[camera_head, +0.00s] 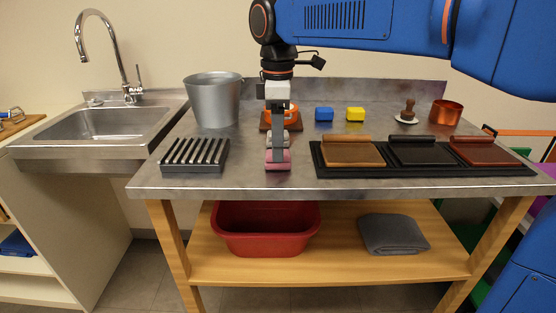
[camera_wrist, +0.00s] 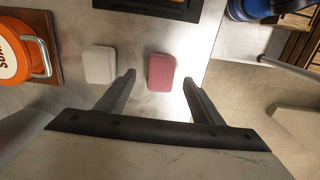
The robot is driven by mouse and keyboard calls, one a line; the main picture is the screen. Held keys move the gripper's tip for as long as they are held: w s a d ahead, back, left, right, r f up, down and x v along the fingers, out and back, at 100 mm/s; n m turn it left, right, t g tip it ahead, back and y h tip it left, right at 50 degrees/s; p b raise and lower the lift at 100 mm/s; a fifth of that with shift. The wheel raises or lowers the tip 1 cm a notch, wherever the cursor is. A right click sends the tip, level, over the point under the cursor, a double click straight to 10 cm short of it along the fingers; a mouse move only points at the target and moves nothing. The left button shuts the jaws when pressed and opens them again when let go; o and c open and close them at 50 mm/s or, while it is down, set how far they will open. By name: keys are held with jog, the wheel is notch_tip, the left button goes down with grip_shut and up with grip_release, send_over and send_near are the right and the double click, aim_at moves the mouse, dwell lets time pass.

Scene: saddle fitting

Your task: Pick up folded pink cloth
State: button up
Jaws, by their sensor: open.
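The folded pink cloth (camera_head: 278,165) lies flat on the steel table near its front edge. In the wrist view the pink cloth (camera_wrist: 161,71) is a small rounded block lying just beyond the fingertips, roughly centred between them. My gripper (camera_wrist: 159,78) is open and empty, with one finger on each side of the cloth's line. In the head view my gripper (camera_head: 277,150) points down from above and hides part of the table behind the cloth. I cannot tell its exact height above the cloth.
A pale folded cloth (camera_wrist: 99,64) lies beside the pink one. A slotted dark rack (camera_head: 194,155) stands to the left, a black tray (camera_head: 425,171) with leather pieces to the right. A metal bucket (camera_head: 213,100), an orange round item (camera_wrist: 14,52), and blue (camera_head: 324,114) and yellow (camera_head: 355,114) blocks sit behind.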

jog(key=shift+f, duration=1.85)
jog(key=c, duration=1.1)
jog(key=shift+c, duration=0.3)
notch_tip(320, 180, up, 10)
jog(key=shift+o, duration=0.7)
jog(key=shift+s, duration=0.1)
